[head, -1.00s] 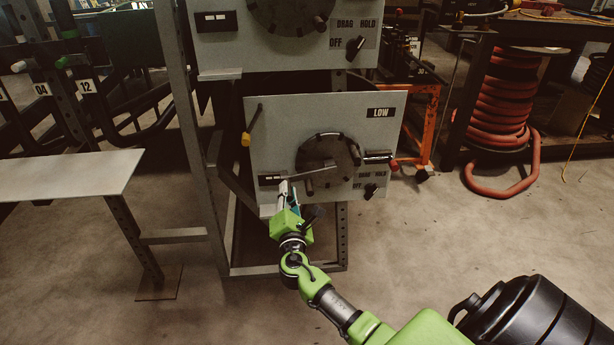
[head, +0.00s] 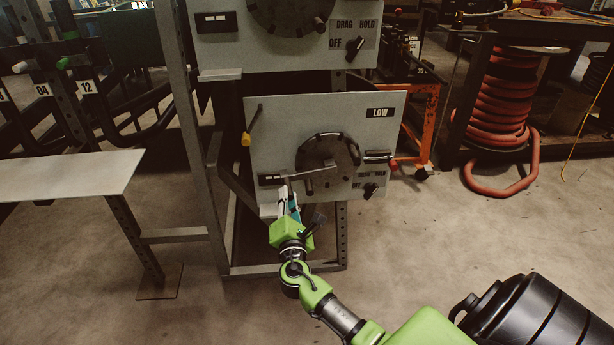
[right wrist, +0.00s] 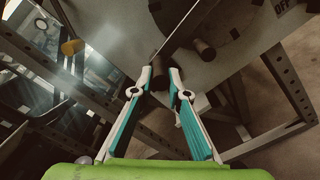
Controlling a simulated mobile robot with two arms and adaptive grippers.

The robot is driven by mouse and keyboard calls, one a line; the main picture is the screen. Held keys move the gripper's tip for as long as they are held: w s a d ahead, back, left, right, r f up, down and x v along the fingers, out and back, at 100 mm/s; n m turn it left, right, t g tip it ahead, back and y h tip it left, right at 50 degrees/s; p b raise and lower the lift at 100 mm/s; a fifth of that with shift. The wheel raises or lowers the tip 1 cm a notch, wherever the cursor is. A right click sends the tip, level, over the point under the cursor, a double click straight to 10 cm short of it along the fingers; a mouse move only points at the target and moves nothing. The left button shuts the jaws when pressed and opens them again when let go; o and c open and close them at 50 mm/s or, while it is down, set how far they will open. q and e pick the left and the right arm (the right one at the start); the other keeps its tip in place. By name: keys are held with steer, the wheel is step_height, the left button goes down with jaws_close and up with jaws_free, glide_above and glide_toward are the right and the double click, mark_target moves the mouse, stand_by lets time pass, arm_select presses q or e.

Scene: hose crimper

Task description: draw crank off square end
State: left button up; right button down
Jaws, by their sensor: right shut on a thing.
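The crank (head: 313,169) shows as a thin pale bar across the dark round dial (head: 343,150) on the lower grey panel. My right gripper (head: 287,190) is at the panel's lower left part. In the right wrist view my right gripper (right wrist: 160,82) is shut on the crank's dark grip (right wrist: 160,64), with the thin bar (right wrist: 178,26) running up and right from it. The square end is not visible, and I cannot tell whether the crank is still seated on it. My left gripper is not in view.
The lower panel (head: 275,130) carries a yellow-tipped lever (head: 247,138), a red-tipped handle (head: 392,163) and a black knob (head: 370,190). A dark peg (head: 309,187) juts from the dial. A second panel (head: 215,50) is above. A pale shelf (head: 70,175) stands left.

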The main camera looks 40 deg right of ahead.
steer(key=shift+s+a+f, duration=0.45)
steer(key=shift+s+f, duration=0.05)
steer(key=shift+f, duration=0.25)
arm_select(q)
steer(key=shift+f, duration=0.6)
arm_select(e)
steer(key=shift+v, duration=0.75)
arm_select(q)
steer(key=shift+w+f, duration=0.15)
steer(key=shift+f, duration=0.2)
arm_select(e)
steer(key=shift+s+a+r, duration=0.3)
steer(key=shift+s+r, duration=0.05)
steer(key=shift+s, duration=0.35)
steer(key=c, duration=2.4)
jaws_free()
steer(key=shift+p, duration=0.3)
steer(key=shift+w, duration=0.1)
steer(key=shift+d+r, duration=0.1)
